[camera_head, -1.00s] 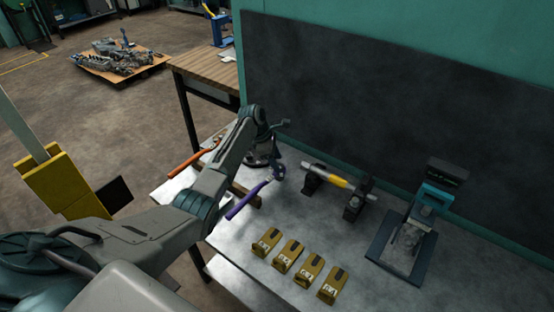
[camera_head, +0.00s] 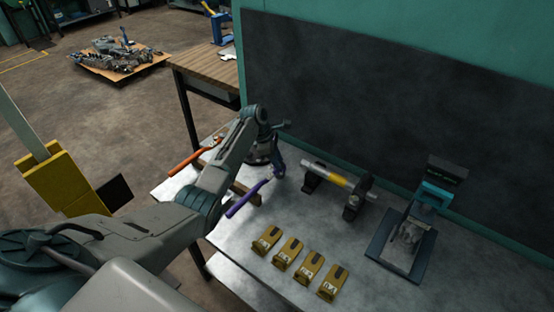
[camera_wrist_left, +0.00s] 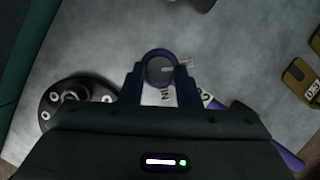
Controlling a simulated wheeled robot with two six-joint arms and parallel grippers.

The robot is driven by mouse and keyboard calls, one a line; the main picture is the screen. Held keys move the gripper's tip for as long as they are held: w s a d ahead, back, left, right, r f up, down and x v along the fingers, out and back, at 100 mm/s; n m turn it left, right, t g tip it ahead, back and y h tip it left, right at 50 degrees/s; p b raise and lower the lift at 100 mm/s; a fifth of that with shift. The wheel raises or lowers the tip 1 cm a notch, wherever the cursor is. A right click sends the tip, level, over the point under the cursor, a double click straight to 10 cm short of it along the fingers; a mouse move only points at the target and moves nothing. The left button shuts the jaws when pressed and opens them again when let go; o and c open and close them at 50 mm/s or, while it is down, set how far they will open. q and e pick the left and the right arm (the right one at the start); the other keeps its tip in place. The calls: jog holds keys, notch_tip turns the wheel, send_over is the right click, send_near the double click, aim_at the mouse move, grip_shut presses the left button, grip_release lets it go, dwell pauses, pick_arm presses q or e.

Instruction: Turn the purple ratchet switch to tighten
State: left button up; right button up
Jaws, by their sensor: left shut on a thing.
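The purple ratchet (camera_head: 247,198) lies on the grey bench top, its handle pointing toward the lower left. Its round head with a purple rim (camera_wrist_left: 153,55) shows between my fingers in the left wrist view, and part of the handle (camera_wrist_left: 284,152) shows at lower right. My left gripper (camera_head: 278,170) points down at the head end of the ratchet. In the left wrist view my left gripper (camera_wrist_left: 160,80) is shut on the ratchet's head area, where the switch sits. The switch itself is mostly hidden by the fingers. My right gripper is in neither view.
An orange-handled tool (camera_head: 190,158) lies at the left. A yellow-marked shaft on black stands (camera_head: 330,176) is to the right. Several brass-coloured labelled blocks (camera_head: 290,253) line the front. A teal-topped press (camera_head: 432,195) stands at far right. A dark panel rises behind the bench.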

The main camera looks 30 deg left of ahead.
pick_arm(q)
jog(key=m, duration=0.1)
jog(key=m+g, duration=0.1)
jog(key=shift+w+m+h, duration=0.2)
jog(key=shift+m+h, duration=0.1)
jog(key=m, duration=0.1)
jog(key=m+g+b, duration=0.1)
jog(key=m, duration=0.1)
jog(key=shift+w+f+m+b, duration=0.1)
jog(key=shift+w+m+b, duration=0.05)
jog(key=shift+m+b, duration=0.15)
jog(key=m+g+b, duration=0.1)
jog(key=m, duration=0.1)
jog(key=m+b, duration=0.1)
jog(key=b, duration=0.1)
jog(key=shift+w+f+m+g+y, duration=0.1)
jog(key=shift+w+m+g+y, duration=0.1)
jog(key=shift+m+g+y, duration=0.2)
jog(key=m+b, duration=0.1)
jog(key=m, duration=0.1)
jog(key=m+g+y+b, duration=0.1)
jog(key=m+b, duration=0.1)
jog(key=shift+w+d, duration=0.1)
jog(key=shift+d, duration=0.1)
jog(key=shift+m+g+y+b, duration=0.3)
jog(key=shift+m+b, duration=0.5)
jog(key=shift+m, duration=0.3)
jog(key=shift+m+b, duration=0.3)
jog(key=shift+m, duration=0.2)
jog(key=shift+r, duration=0.2)
